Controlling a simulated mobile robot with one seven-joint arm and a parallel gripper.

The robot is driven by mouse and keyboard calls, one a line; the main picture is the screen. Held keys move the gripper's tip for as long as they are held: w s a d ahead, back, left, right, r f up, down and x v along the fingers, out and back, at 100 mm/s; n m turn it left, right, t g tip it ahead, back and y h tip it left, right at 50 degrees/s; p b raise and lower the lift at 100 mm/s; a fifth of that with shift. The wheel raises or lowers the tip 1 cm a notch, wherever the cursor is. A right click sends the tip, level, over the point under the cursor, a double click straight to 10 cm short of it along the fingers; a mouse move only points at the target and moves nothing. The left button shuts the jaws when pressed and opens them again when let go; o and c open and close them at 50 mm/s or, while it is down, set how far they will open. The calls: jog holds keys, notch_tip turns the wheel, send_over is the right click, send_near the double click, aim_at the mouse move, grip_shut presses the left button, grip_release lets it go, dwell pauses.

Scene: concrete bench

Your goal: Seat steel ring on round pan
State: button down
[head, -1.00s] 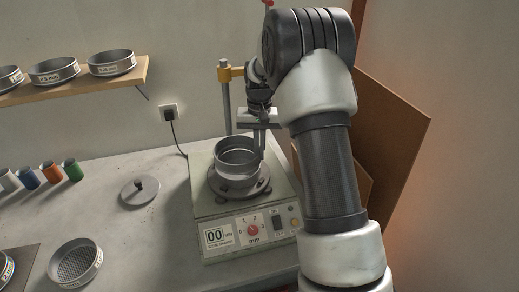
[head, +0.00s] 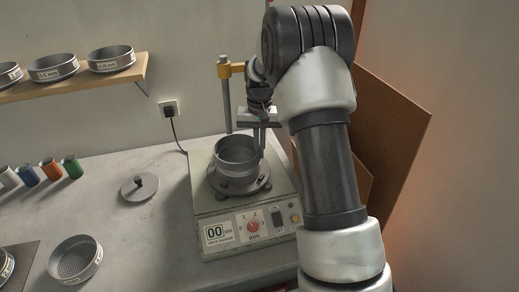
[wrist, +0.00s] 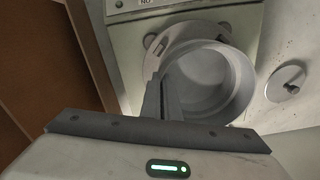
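The steel ring (head: 236,150) is a short grey metal cylinder, open at the top. It stands on the round pan (head: 236,178), on the shaker's round plate. In the head view it looks close to level; whether it is fully down in the pan cannot be told. My gripper (head: 262,142) is at the ring's right side, pointing down. In the wrist view, my fingers (wrist: 165,95) are close together at the wall of the ring (wrist: 235,95), seemingly one on each side of it. My arm hides part of the shaker's right side.
The shaker (head: 235,236) has a dial and a clamp post (head: 227,105) behind the plate. A knobbed lid (head: 140,187) and a mesh sieve (head: 76,259) lie on the bench to the left. Small coloured cups and a shelf (head: 70,84) of sieves are farther left. Brown boards lean at right.

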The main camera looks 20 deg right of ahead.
jog(key=shift+f, duration=0.55)
dwell(0.4)
jog(key=c, duration=1.9)
grip_release()
jog(key=shift+c, duration=0.2)
notch_tip(320, 180, up, 18)
jog(key=shift+f, duration=0.25)
